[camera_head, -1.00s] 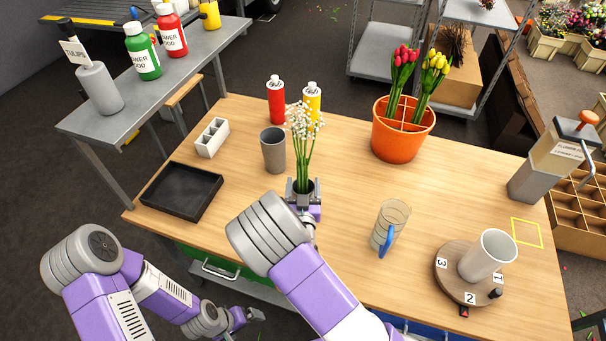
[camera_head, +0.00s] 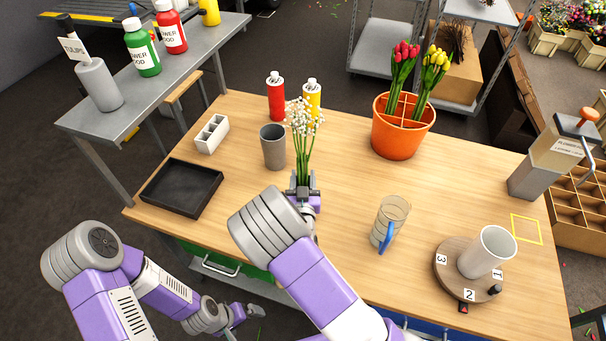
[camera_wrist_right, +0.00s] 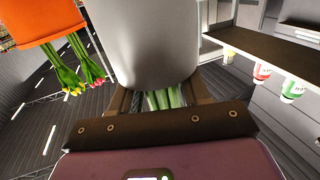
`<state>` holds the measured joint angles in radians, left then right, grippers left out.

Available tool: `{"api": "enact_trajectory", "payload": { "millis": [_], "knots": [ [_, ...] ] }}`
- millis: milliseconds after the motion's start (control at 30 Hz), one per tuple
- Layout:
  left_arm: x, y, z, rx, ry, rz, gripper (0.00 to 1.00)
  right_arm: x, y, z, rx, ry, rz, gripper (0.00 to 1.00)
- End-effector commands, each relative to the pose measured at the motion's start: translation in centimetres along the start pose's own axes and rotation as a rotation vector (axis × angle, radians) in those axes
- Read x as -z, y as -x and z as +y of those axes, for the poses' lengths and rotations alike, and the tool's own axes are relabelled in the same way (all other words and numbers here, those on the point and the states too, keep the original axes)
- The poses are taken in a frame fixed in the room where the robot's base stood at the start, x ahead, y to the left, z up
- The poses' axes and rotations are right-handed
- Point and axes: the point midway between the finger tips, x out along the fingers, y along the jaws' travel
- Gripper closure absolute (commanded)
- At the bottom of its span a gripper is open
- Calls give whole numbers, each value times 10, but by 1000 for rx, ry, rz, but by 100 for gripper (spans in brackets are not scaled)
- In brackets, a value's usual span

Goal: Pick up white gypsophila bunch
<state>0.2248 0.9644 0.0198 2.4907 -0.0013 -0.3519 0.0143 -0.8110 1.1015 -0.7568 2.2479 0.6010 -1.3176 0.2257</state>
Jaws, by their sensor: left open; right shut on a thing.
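The white gypsophila bunch (camera_head: 305,116) is upright near the middle of the table in the head view, its green stems running down to my right gripper (camera_head: 302,186). My right gripper is shut on the stems. In the right wrist view the stems (camera_wrist_right: 164,98) show between the fingers (camera_wrist_right: 160,100), below a large grey vessel (camera_wrist_right: 148,42). The lower stem ends are hidden. My left gripper (camera_head: 240,316) is open and empty, low at the left, off the table's front edge.
A grey cup (camera_head: 272,150) stands just left of the bunch, with red (camera_head: 276,102) and yellow (camera_head: 312,96) bottles behind. A black tray (camera_head: 181,188) is left. A glass jug (camera_head: 388,225) and a turntable (camera_head: 448,277) bearing a white cup (camera_head: 487,252) are right.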

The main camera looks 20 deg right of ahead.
Motion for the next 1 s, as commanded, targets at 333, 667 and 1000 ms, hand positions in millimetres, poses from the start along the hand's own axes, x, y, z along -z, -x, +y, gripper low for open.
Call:
{"api": "enact_trajectory", "payload": {
  "millis": [333, 667, 1000],
  "knots": [
    [0, 6, 2, 0, 0, 0, 0, 29, 0, 0, 0, -5, 5, 89],
    [-1, 22, 8, 0, 0, 0, 0, 107, 0, 0, 1, -8, 6, 89],
    [-2, 44, 16, 0, 0, 0, 0, 196, 0, 0, 2, -8, 5, 89]
  ]
}}
